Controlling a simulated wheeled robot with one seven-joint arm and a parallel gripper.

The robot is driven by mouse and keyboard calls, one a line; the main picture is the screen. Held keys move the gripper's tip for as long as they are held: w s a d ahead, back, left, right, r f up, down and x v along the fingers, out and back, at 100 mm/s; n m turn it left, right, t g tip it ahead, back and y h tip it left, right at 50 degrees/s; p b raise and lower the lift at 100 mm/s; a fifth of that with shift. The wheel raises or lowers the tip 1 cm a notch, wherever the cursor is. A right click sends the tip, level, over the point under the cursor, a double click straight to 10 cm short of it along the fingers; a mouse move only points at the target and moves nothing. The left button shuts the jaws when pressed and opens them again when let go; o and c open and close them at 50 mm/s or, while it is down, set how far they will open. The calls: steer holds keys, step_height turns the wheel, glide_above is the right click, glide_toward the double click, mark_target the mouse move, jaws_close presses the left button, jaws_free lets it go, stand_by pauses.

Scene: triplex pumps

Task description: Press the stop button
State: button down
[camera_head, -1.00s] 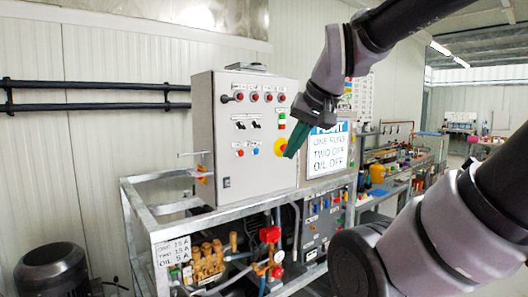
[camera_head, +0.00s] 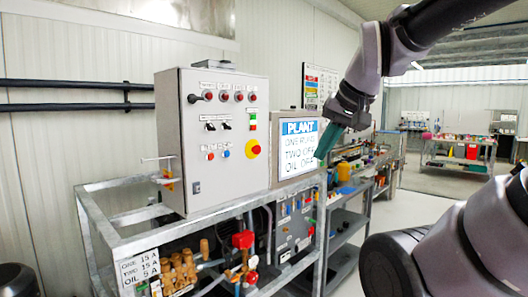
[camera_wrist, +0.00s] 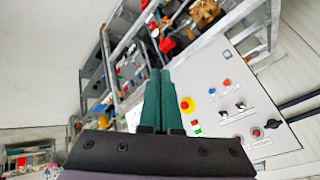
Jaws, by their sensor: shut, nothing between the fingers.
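A grey control cabinet (camera_head: 225,135) stands on a metal frame. Its face carries a red mushroom button on a yellow disc (camera_head: 253,149), a stacked green and red button pair (camera_head: 253,121) above it, and small red and blue buttons (camera_head: 218,155) to the left. In the wrist view the yellow-ringed button (camera_wrist: 186,105) lies just right of the fingers and the green-red pair (camera_wrist: 196,127) below it. My gripper (camera_head: 321,153) has dark green fingers, shut and empty. It is right of the cabinet, apart from the buttons, and covers part of the plant sign's right edge.
The plant sign (camera_head: 298,140) stands right of the cabinet. Pipes and a red valve (camera_head: 243,240) fill the frame below. A bench with bottles and a yellow container (camera_head: 343,172) is behind my gripper. Open floor (camera_head: 425,190) lies to the right.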

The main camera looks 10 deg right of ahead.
mark_target(259, 150)
steer(key=shift+a, duration=0.1)
stand_by(0.5)
steer(key=w+a+f+m+g+y, duration=0.1)
steer(key=w+a+f+m+y, duration=0.1)
steer(key=w+a+m+y, duration=0.35)
steer(key=w+a+f+m+g+y, duration=0.2)
steer(key=w+m+y, duration=0.2)
steer(key=w+m, duration=0.3)
steer(key=w+d+f+m+t, duration=0.1)
steer(key=w+d+m+t, duration=0.4)
steer(key=w, duration=0.4)
steer(key=w+d+f+m+t, duration=0.2)
steer(key=w+d+m+t, duration=0.2)
steer(key=w, duration=0.5)
steer(key=d+m, duration=0.2)
steer(key=d, duration=0.1)
steer(key=shift+w+d+f+t, duration=0.25)
steer(key=shift+w+d+t, duration=0.1)
steer(key=shift+t, duration=0.05)
steer(key=shift+a+m, duration=0.1)
steer(key=shift+m, duration=0.15)
steer(key=x, duration=1.4)
